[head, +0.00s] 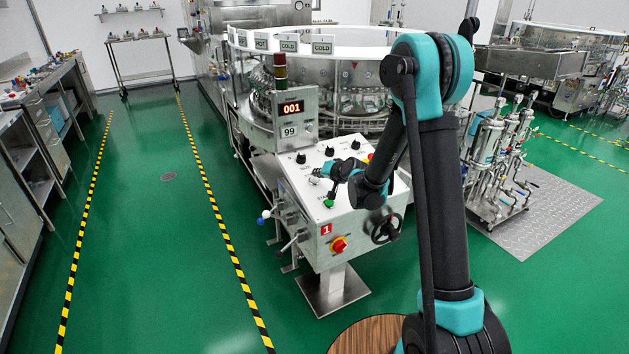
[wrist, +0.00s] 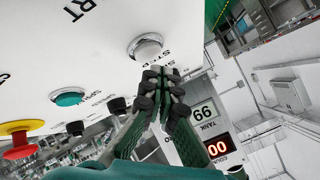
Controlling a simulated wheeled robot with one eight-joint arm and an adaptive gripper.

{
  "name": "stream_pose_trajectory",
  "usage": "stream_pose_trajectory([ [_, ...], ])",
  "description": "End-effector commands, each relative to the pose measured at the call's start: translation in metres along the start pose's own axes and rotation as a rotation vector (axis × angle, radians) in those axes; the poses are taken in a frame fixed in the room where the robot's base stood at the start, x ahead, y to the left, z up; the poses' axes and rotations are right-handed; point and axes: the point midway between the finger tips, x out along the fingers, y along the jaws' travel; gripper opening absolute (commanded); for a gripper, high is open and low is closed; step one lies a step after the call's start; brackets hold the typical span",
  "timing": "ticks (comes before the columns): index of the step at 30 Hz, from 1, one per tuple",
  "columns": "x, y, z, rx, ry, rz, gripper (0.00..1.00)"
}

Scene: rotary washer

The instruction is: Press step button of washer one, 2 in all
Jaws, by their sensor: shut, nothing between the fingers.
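Washer one's slanted white control panel (head: 300,183) carries a red "1" label on its front. In the wrist view the pale round step button (wrist: 148,46) sits in a metal ring beside the letters STEP. My gripper (wrist: 160,74) is shut and empty, its dark fingertips just below that button in the picture. A small gap shows between them; I cannot tell the depth. In the head view my gripper (head: 322,172) is over the left part of the panel, and the step button is hard to make out there.
A teal button (wrist: 68,98), black knobs (wrist: 117,104) and a red mushroom button on yellow (wrist: 20,135) share the panel. Green floor lies left.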

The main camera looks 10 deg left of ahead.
Motion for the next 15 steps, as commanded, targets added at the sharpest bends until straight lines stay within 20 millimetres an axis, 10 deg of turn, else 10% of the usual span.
stream_pose_trajectory([
  [15, -0.019, -0.014, -0.014, 0.0, 0.0, 0.0, 0.0],
])
